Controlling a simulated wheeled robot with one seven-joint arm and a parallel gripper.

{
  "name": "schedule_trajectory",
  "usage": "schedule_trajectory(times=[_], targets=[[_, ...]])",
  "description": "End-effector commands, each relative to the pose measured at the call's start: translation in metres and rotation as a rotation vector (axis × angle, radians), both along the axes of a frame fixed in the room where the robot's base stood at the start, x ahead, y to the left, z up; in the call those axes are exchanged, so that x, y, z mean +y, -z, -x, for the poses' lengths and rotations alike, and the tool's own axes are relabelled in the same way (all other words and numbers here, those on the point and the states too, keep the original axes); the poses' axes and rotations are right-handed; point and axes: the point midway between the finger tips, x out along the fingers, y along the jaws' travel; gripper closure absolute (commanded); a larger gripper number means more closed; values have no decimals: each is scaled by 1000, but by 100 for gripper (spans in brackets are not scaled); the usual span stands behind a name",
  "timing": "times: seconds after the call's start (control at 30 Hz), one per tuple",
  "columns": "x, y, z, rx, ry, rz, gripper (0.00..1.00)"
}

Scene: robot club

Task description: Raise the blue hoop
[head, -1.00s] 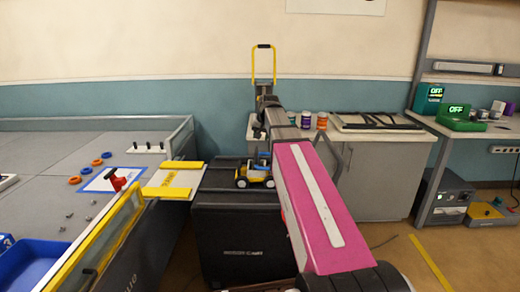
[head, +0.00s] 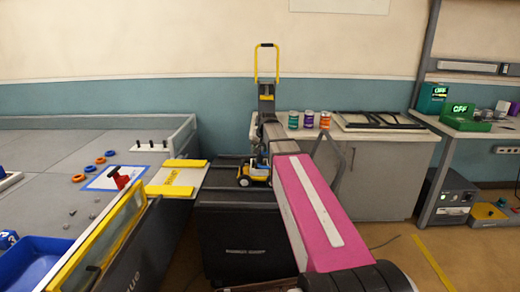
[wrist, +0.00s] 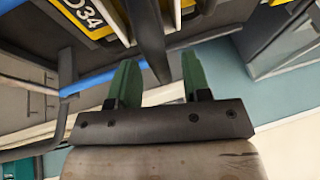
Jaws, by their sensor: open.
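My gripper (wrist: 159,60) shows in the wrist view as two green fingers standing apart. It is open. A blue bar (wrist: 88,79) runs from the left toward the left finger and partly behind it; I cannot tell whether it is part of the blue hoop, or whether the finger touches it. A dark bar passes in front of the gap between the fingers. In the head view the fingers cannot be made out beyond my pink and grey arm. A yellow upright hoop (head: 277,64) stands at the arm's far end. No upright blue hoop is clear there.
A black case (head: 240,235) bears a toy truck (head: 255,174) close beside my arm. Several jars (head: 308,119) stand on the cabinet behind. A grey table (head: 40,150) with small rings and a blue bin (head: 32,262) is at left. Floor at right is partly clear.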

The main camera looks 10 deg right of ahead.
Motion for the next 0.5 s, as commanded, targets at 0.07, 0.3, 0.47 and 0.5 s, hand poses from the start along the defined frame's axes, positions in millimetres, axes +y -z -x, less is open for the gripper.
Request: schedule_trajectory(times=[0.07, 0.3, 0.47, 0.5], targets=[[0, 0, 0, 0, 0, 0, 62], [0, 0, 0, 0, 0, 0, 100], [-1, -3, 0, -2, 0, -12, 100], [-2, -4, 1, -4, 0, -19, 100]])
